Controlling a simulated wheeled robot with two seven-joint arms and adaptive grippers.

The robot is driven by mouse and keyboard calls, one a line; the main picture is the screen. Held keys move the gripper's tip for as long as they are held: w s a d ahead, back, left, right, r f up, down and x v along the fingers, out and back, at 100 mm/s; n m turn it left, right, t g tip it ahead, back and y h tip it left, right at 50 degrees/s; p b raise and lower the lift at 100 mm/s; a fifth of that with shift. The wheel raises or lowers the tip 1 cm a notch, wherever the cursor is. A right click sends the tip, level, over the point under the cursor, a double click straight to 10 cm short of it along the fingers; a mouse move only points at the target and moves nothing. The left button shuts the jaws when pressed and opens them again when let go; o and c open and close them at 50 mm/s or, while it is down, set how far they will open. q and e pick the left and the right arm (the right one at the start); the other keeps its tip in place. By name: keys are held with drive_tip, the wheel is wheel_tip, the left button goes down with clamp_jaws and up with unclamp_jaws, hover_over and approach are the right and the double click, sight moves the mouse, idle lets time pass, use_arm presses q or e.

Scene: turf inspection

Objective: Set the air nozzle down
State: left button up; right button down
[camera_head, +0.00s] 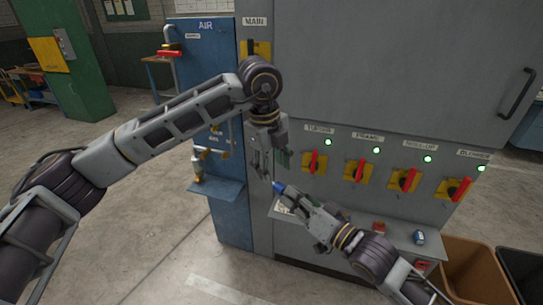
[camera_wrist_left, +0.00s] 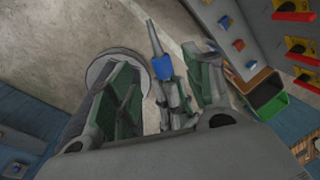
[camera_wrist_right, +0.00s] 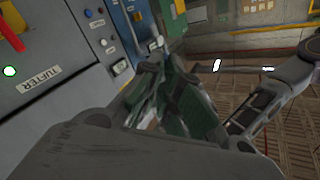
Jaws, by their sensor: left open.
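The air nozzle (camera_wrist_left: 162,66), a blue body with a thin grey tip, is held at the end of my right gripper (camera_head: 287,192). In the head view the nozzle's blue part (camera_head: 278,187) shows at the fingertips, in front of the grey cabinet. The right wrist view shows the right gripper's fingers (camera_wrist_right: 172,88) close together, with a pale tip (camera_wrist_right: 160,41) beyond them. My left gripper (camera_head: 268,165) is open and points down, just above and left of the nozzle. In the left wrist view its fingers (camera_wrist_left: 165,85) are spread, with the nozzle and right gripper seen between them.
A blue AIR panel (camera_head: 205,80) has a small blue shelf (camera_head: 215,188) at the left. The grey cabinet (camera_head: 390,60) carries red-handled switches and a low ledge (camera_head: 350,235) with small items. An orange-brown bin (camera_head: 470,270) and a dark bin stand at right.

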sight(276, 183)
use_arm(q)
drive_tip(key=shift+w+d+f, duration=0.1)
drive_tip(key=shift+f, duration=0.9)
drive_tip(key=shift+w+d+f, duration=0.15)
drive_tip(key=shift+f, duration=0.85)
drive_tip(key=shift+w+d+f, duration=0.1)
drive_tip(key=shift+f, duration=0.9)
drive_tip(key=c, duration=1.1)
clamp_jaws()
use_arm(e)
drive_tip(key=c, duration=1.6)
unclamp_jaws()
drive_tip(key=shift+o, duration=0.2)
